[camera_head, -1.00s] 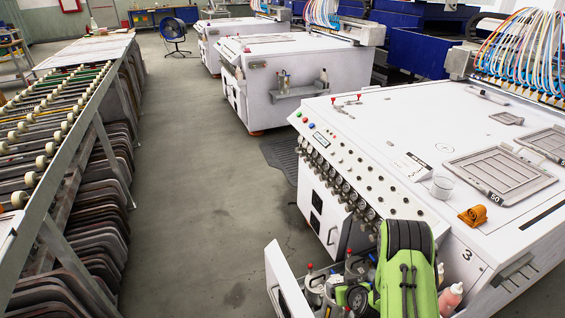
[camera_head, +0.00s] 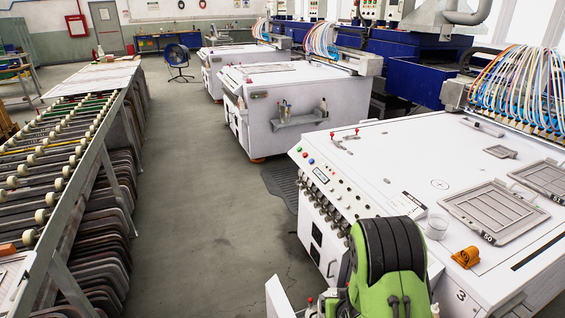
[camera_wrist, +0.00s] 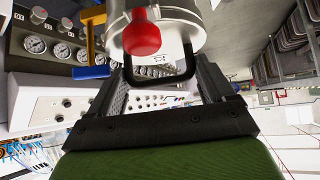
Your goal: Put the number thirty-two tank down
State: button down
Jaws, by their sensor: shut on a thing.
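In the wrist view my gripper (camera_wrist: 157,66) is shut on a silver metal tank (camera_wrist: 170,38) by its black wire handle. The tank has a red knob on top and small markings too fine to read, so I cannot confirm the number thirty-two. The tank is close to the camera and runs off the top edge. In the head view my green and black arm stands at the bottom centre and hides my gripper and the tank. I cannot tell whether the tank touches anything below.
A roller rack (camera_head: 45,175) stands left; the aisle floor (camera_head: 190,200) between is clear.

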notch_tip(320, 180, up, 6)
jog(key=s+p, duration=0.1)
jog(key=p, duration=0.3)
jog(key=shift+s+f, duration=2)
jog(key=shift+f, duration=0.15)
